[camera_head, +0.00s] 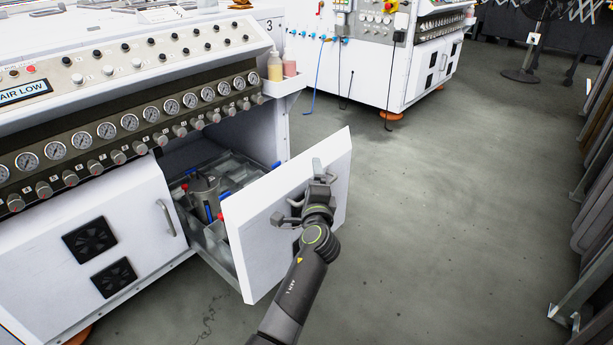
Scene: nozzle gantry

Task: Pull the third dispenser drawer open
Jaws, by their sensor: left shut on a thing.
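A white dispenser drawer (262,248) stands pulled out from the front of a machine cabinet marked 3. My left gripper (318,184) is at the outer face of the drawer front, shut on the drawer handle (317,167). The fingers hide part of the handle. My right gripper is not in view.
The cabinet (80,255) has gauges and knobs above the drawer and a closed door with fans beside it. A side shelf holds bottles (275,67). Another white machine (400,60) stands behind. The grey floor (440,220) to the right is clear, with metal frames at the right edge.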

